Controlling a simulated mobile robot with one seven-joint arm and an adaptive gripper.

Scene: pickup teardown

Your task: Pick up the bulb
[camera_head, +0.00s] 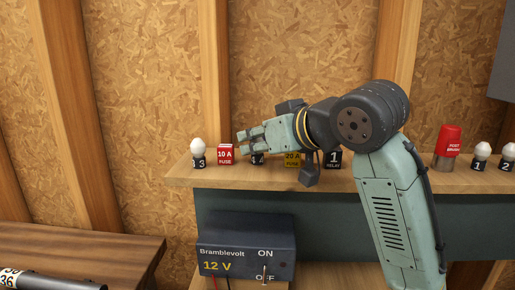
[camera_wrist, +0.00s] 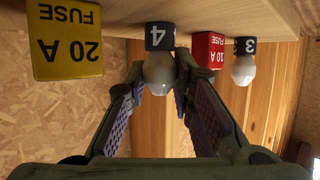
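Several white bulbs stand upright on dark numbered bases on the wooden shelf (camera_head: 350,185). The bulb marked 4 (camera_wrist: 159,75) is near the middle of the wrist view, where the picture is upside down. My gripper (camera_wrist: 160,72) is open, with its two fingertips on either side of this bulb's white globe. I cannot tell whether a fingertip touches it. In the head view my gripper (camera_head: 244,142) hides its globe, and only part of its base (camera_head: 257,160) shows. The bulb marked 3 (camera_head: 198,150) stands at the left end, also in the wrist view (camera_wrist: 243,66).
A red 10 A fuse (camera_head: 225,155) stands between bulbs 3 and 4. A yellow 20 A fuse (camera_head: 292,160) and a dark relay (camera_head: 333,159) stand to the right. Farther right are a red part (camera_head: 448,145) and bulbs 1 (camera_head: 481,155) and 2 (camera_head: 507,157). A 12 V box (camera_head: 235,250) stands below.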

